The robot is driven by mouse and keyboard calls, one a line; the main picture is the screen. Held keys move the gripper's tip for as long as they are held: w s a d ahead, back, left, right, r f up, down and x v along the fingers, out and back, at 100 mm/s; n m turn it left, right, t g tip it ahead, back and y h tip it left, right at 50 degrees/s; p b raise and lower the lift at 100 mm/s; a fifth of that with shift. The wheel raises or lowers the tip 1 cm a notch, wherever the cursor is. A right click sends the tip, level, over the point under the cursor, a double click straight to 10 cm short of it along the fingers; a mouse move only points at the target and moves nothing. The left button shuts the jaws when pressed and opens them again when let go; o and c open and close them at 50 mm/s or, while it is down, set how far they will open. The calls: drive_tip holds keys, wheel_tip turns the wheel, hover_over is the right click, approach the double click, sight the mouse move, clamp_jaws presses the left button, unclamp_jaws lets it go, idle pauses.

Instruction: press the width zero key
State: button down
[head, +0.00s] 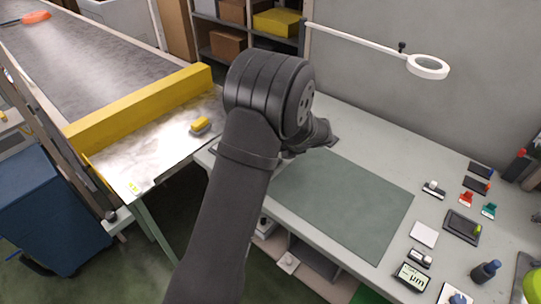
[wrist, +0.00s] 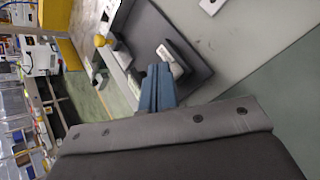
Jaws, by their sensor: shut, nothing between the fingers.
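My gripper (wrist: 160,72) shows in the wrist view as two blue fingers pressed together, shut and empty. Just beyond and beside the fingertips lies a small pale device (wrist: 177,71) on a dark grey plate (wrist: 150,30); I cannot tell whether the fingers touch it. No key marked width zero can be made out in either view. In the head view my arm hides the fingers and whatever is under them. A small display reading "µm" (head: 411,277) stands at the bench's front right, far from my gripper.
A green mat (head: 345,200) lies bare on the grey bench. Several small tools and a dark bottle (head: 485,271) crowd the bench's right side. A lamp with a ring head (head: 428,67) reaches over the back. A yellow barrier (head: 140,105) crosses the conveyor (head: 85,60) at left.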

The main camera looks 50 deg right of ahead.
drive_tip(key=shift+f, duration=0.5)
idle(0.6)
drive_tip(key=shift+r, duration=0.95)
drive_tip(key=shift+r, duration=2.5)
wheel_tip(320, 180, up, 4)
drive_tip(key=shift+f, duration=0.1)
